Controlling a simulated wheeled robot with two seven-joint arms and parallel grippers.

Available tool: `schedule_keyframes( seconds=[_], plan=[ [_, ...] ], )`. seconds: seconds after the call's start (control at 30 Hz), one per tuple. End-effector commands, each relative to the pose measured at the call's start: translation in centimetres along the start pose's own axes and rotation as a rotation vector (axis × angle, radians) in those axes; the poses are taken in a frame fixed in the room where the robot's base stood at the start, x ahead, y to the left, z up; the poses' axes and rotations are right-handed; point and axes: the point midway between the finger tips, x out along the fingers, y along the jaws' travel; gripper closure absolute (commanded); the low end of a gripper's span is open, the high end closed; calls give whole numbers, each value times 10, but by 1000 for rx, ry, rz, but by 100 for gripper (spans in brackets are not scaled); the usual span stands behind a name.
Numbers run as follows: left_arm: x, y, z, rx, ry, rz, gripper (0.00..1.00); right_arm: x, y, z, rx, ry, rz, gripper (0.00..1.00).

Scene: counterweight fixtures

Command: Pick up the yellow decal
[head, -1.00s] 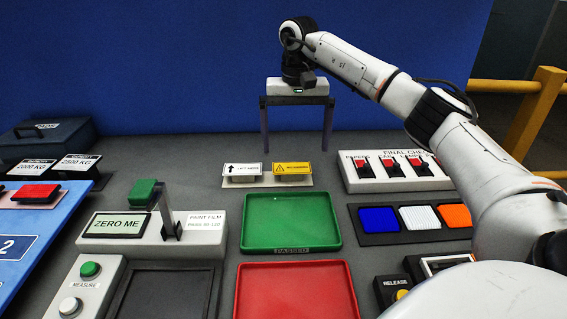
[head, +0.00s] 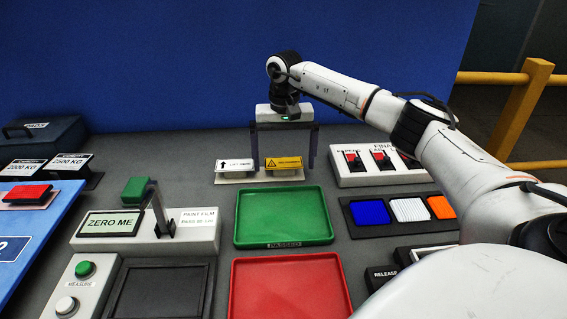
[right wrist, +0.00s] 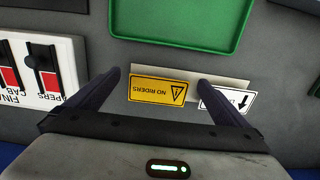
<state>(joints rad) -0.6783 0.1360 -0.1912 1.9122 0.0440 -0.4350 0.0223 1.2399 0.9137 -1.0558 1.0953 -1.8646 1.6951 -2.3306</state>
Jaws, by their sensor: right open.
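The yellow decal (head: 283,163) stands on a small pale holder (head: 262,178) behind the green tray. A white decal with an arrow (head: 235,166) stands beside it on the left. In the right wrist view the yellow decal (right wrist: 158,91) reads "NO RIDERS" and the white decal (right wrist: 228,101) is partly hidden by a finger. My right gripper (head: 284,163) is open and empty, fingers pointing down around the yellow decal's position. In the right wrist view its fingertips (right wrist: 158,80) lie on either side of the yellow decal; contact is not clear. My left gripper is out of view.
A green tray (head: 238,220) and a red tray (head: 235,290) lie in front. A white switch panel (head: 390,179) and a rack of coloured pads (head: 350,228) stand to the right. The "ZERO ME" device (head: 195,243) is at left. A blue wall rises behind.

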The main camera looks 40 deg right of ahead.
Motion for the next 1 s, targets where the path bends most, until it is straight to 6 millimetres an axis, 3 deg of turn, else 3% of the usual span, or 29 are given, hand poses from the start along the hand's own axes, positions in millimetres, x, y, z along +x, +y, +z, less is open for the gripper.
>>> schedule_keyframes(
  seconds=[0.67, 0.9, 1.0],
  plan=[
    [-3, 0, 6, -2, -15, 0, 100, 5, 0, 0, 0, 0, 0, 0],
    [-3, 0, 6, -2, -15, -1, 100, 5, 0, 0, 0, 0, 0, 40],
    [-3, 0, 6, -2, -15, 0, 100, 5, 0, 0, 0, 0, 0, 42]
  ],
)
